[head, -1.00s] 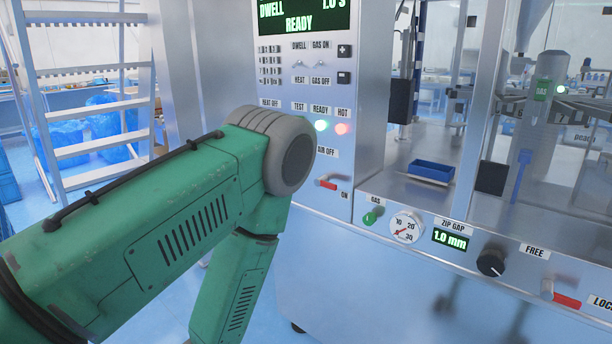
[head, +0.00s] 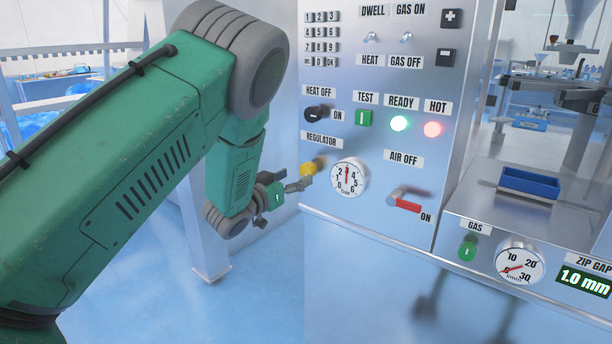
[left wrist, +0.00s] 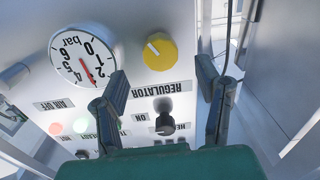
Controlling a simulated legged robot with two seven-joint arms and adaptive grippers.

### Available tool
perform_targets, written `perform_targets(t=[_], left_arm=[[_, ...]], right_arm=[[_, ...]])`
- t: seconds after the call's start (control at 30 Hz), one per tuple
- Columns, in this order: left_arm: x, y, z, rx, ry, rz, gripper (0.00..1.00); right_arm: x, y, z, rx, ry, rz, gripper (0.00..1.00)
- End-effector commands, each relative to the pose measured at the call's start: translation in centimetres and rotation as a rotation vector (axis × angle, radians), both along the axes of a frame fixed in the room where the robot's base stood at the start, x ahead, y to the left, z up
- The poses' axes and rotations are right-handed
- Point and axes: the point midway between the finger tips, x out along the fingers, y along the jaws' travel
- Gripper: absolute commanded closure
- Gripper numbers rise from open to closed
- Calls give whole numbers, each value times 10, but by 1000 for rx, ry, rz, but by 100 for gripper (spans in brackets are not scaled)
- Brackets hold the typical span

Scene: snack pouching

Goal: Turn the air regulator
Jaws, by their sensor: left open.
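The air regulator is a round yellow knob (head: 309,168) on the steel panel, under the REGULATOR label (head: 322,140) and left of the bar gauge (head: 348,178). The gauge needle points near 3. In the left wrist view the panel appears upside down. There the yellow knob (left wrist: 160,52) lies beyond the open, empty fingers (left wrist: 163,76), roughly between them. I cannot tell any contact, and the knob looks apart from the fingers. My right gripper is not in view.
A black heat knob (head: 317,114) sits above the regulator. A red-handled air lever (head: 405,203) is to the right of the gauge. A blue tray (head: 530,183) rests on the machine's ledge. Open floor lies below and left of the panel.

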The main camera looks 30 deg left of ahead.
Motion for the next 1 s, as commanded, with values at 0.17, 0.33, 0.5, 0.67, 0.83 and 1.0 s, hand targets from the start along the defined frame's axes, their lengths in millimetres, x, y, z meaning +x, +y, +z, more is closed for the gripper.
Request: perform_targets(t=[0.17, 0.33, 0.5, 0.67, 0.83, 1.0], left_arm=[[32, 0, -3, -1, -1, -1, 42], [49, 0, -3, -2, 1, 0, 42], [54, -1, -2, -3, 1, 0, 42], [54, 0, -2, -3, 2, 1, 42], [54, 0, -2, -3, 2, 1, 88], [54, 0, -2, -2, 2, 1, 91]], right_arm=[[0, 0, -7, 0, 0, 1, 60], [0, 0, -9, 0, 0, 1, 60], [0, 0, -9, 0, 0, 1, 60], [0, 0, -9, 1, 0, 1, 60], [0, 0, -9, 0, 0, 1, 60], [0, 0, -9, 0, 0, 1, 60]])
